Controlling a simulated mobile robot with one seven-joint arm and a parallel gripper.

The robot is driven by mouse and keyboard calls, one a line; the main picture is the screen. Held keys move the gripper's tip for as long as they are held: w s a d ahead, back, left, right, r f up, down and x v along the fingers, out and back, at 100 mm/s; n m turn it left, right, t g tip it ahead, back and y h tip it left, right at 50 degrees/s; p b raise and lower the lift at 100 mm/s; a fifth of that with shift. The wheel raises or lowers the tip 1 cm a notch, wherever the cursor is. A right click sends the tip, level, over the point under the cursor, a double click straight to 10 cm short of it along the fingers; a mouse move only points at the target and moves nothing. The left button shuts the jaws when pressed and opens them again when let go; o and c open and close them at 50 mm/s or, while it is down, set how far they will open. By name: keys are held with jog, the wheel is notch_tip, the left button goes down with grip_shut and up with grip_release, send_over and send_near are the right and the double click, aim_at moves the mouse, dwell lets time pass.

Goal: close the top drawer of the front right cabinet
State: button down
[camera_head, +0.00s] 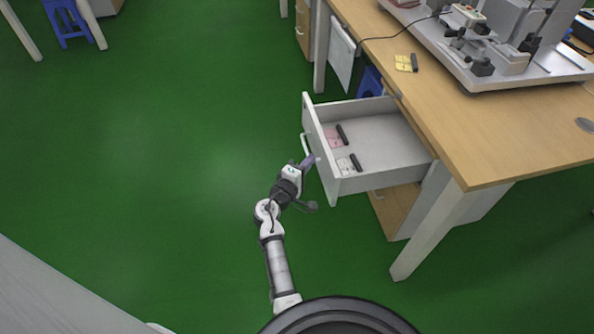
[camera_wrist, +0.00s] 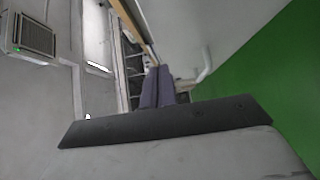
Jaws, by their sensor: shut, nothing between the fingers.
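The top drawer (camera_head: 385,148) of the white cabinet under the wooden table is pulled out in the head view. It holds a few small dark and pale items. Its front panel (camera_head: 318,150) faces left and bears a white handle (camera_head: 306,146), which also shows in the wrist view (camera_wrist: 203,66). My gripper (camera_head: 310,160) is shut and empty at the outer face of the drawer front, just below the handle in the picture. In the wrist view the purple fingers (camera_wrist: 157,88) are together, close to the pale front; I cannot tell whether they touch it.
The wooden table (camera_head: 450,110) carries lab equipment (camera_head: 490,45) and a yellow item (camera_head: 405,63). A lower wooden drawer front (camera_head: 398,207) shows beneath.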

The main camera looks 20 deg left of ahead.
jog(key=shift+w+d, duration=0.4)
jog(key=shift+d, duration=0.25)
jog(key=shift+w+d, duration=0.35)
jog(key=shift+d, duration=0.25)
jog(key=w+d, duration=0.7)
jog(key=d, duration=0.4)
jog(key=w+d, duration=0.8)
jog(key=d, duration=0.3)
jog(key=shift+d+b, duration=0.25)
jog(key=shift+b, duration=0.05)
jog(key=shift+a, duration=0.1)
